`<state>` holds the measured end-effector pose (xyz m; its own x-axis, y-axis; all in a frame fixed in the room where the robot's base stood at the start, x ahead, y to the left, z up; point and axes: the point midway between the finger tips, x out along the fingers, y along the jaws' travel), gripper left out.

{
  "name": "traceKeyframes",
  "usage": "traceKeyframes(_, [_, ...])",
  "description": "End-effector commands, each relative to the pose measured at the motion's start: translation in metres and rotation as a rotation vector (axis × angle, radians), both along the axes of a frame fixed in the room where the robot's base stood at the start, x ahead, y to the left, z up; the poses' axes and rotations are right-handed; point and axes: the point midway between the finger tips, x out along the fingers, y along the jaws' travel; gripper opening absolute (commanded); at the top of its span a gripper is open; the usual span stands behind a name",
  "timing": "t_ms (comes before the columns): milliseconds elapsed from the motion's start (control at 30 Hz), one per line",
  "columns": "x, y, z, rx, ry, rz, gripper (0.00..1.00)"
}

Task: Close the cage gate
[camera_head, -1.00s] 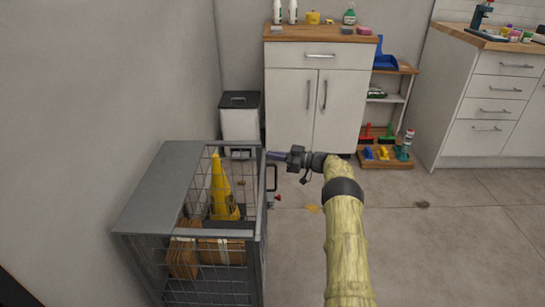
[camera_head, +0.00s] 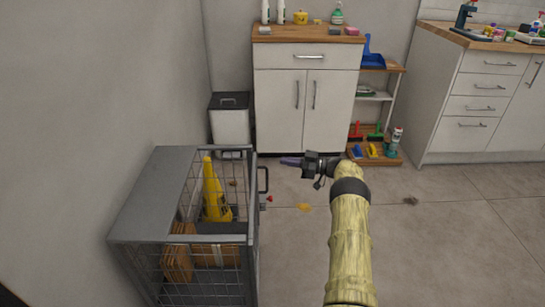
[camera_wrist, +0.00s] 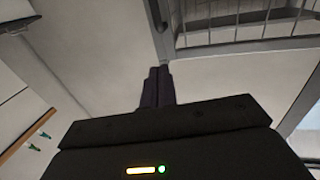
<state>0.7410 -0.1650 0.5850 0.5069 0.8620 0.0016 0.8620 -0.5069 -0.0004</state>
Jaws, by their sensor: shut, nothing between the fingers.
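The grey wire cage (camera_head: 165,190) stands at the left in the head view. Its gate (camera_head: 254,225) is on the right side, with a dark handle (camera_head: 264,180) and a small red-tipped latch (camera_head: 268,199) sticking out. The gate lies close along the cage side; I cannot tell whether it is fully shut. My gripper (camera_head: 284,161) is shut and empty, to the right of the handle and apart from it in the picture. In the wrist view the two fingers (camera_wrist: 157,86) are together, with wire bars (camera_wrist: 235,25) of the cage at the upper right.
A yellow cone (camera_head: 212,195) and cardboard boxes (camera_head: 178,262) are in the cage. A grey bin (camera_head: 230,125) and a white cabinet (camera_head: 305,110) stand behind. A low shelf (camera_head: 372,155) holds brushes. The floor to the right of the cage is mostly clear.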

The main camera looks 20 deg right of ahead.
Motion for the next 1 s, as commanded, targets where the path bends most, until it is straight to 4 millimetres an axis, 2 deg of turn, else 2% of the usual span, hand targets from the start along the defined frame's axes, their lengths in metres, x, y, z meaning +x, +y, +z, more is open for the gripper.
traceKeyframes(100, [-0.012,-0.022,0.002,-0.002,0.001,-0.004,0.00])
traceKeyframes(400, [-0.039,-0.068,0.000,-0.001,0.002,-0.008,0.00])
traceKeyframes(533, [-0.043,-0.075,0.000,-0.002,0.001,-0.005,0.00])
traceKeyframes(1000, [-0.043,-0.074,-0.001,-0.002,0.001,-0.003,0.00])
